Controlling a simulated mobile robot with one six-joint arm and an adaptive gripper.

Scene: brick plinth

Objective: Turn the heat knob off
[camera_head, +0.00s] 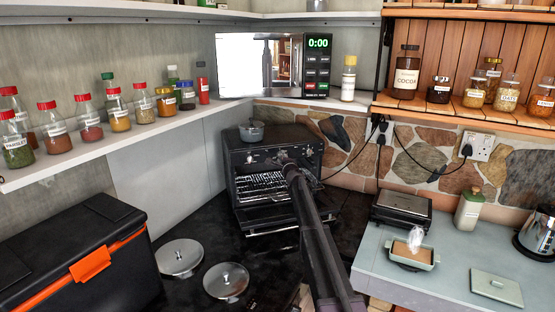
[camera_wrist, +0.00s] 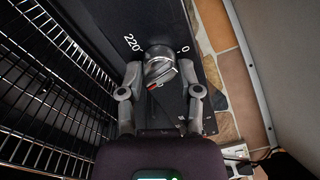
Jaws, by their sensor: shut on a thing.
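The heat knob (camera_wrist: 160,66) is a round grey metal knob on the black panel of the small oven (camera_head: 276,137), with "220" and "0" printed near it. A red and white mark shows on its grip bar. My gripper (camera_wrist: 160,78) has one finger on each side of the knob and is shut on it. In the head view my gripper (camera_head: 283,158) is at the oven's front panel, and my arm hides part of the panel and the knob. The oven door hangs open and its wire rack (camera_wrist: 62,85) shows.
A small pot (camera_head: 251,132) stands on the oven. Two metal lids (camera_head: 179,257) lie on the dark counter beside a black box (camera_head: 75,250). A black grill (camera_head: 401,208) stands to the right. A microwave (camera_head: 274,65) and jars are on shelves above.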

